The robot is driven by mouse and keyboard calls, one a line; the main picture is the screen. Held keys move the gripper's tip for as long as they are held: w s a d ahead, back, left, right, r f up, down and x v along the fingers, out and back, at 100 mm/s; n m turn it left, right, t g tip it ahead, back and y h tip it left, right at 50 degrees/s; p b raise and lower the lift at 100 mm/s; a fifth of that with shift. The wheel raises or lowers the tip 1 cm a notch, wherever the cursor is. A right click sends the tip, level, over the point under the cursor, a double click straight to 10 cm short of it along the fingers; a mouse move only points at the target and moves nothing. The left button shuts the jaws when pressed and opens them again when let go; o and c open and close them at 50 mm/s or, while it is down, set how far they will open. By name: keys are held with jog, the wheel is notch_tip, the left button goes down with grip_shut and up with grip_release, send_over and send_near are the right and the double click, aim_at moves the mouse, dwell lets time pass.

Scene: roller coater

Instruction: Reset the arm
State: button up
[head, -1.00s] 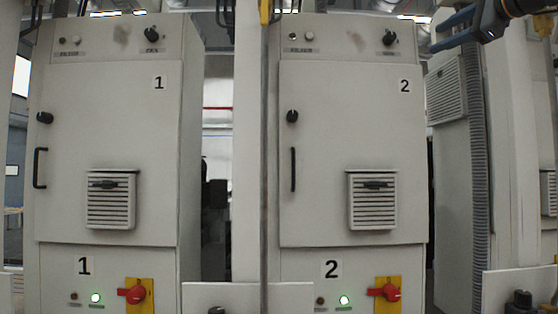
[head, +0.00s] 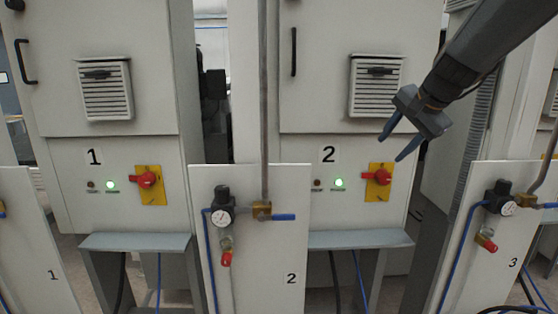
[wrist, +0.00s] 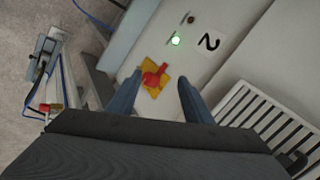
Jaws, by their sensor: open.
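My gripper (head: 396,146) hangs at the upper right of the head view, in front of cabinet 2 (head: 340,215). Its two blue fingers are spread and point down to the left, with nothing between them. In the head view they are just above and beside the red rotary switch (head: 379,176) on its yellow plate. In the wrist view the open fingers (wrist: 158,90) frame the red switch (wrist: 152,78) and its yellow plate. I cannot tell the exact gap, but no contact shows.
Cabinet 1 (head: 150,60) stands to the left with its own red switch (head: 147,180). Panel 2 (head: 270,240) carries a gauge (head: 221,216), a red-tipped valve and blue hose. Panel 3 (head: 490,240) stands at the right. Green lamps (head: 340,183) glow on both cabinets.

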jog(key=s+a+f+n+g+h, duration=0.15)
jog(key=s+a+f+n, duration=0.4)
jog(key=s+f, duration=0.65)
jog(key=s+a+f+n+g, duration=0.3)
jog(key=s+a+f+n, duration=0.25)
jog(key=s+f, duration=0.65)
notch_tip(320, 180, down, 10)
jog(key=g+b, duration=0.1)
jog(key=b, duration=0.6)
jog(key=shift+s+d+n+b, duration=0.2)
jog(key=shift+n+b, duration=0.15)
jog(key=shift+n, duration=0.05)
jog(key=shift+g, duration=0.25)
